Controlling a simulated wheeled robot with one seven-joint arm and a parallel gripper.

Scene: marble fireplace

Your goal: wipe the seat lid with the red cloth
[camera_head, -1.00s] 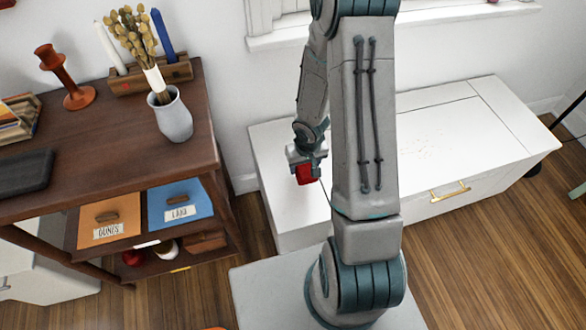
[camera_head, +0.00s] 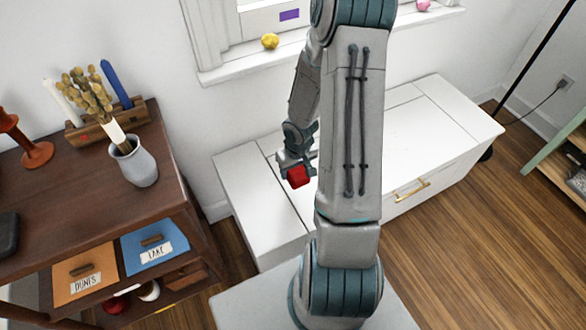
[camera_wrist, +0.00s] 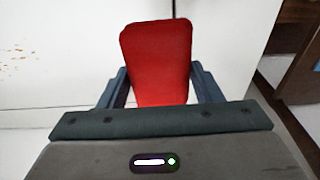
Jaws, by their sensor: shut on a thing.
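My gripper (camera_head: 297,165) is shut on the red cloth (camera_head: 298,177), a folded red block. The wrist view shows the cloth (camera_wrist: 158,58) between the two fingers. The white seat lid (camera_head: 425,130) is the middle panel of a long white bench; my arm hides part of it. In the head view, the cloth appears over the bench's left part, near a panel seam; I cannot tell whether it touches the surface. The wrist view shows the lid (camera_wrist: 60,70) at left with small brown specks (camera_wrist: 12,62) on it.
A dark wooden shelf unit (camera_head: 75,190) at left holds a grey vase (camera_head: 133,163), a candle holder and labelled drawers. A window sill (camera_head: 225,72) with a yellow object (camera_head: 270,41) lies behind the bench. A brass handle (camera_head: 410,191) is on the bench front.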

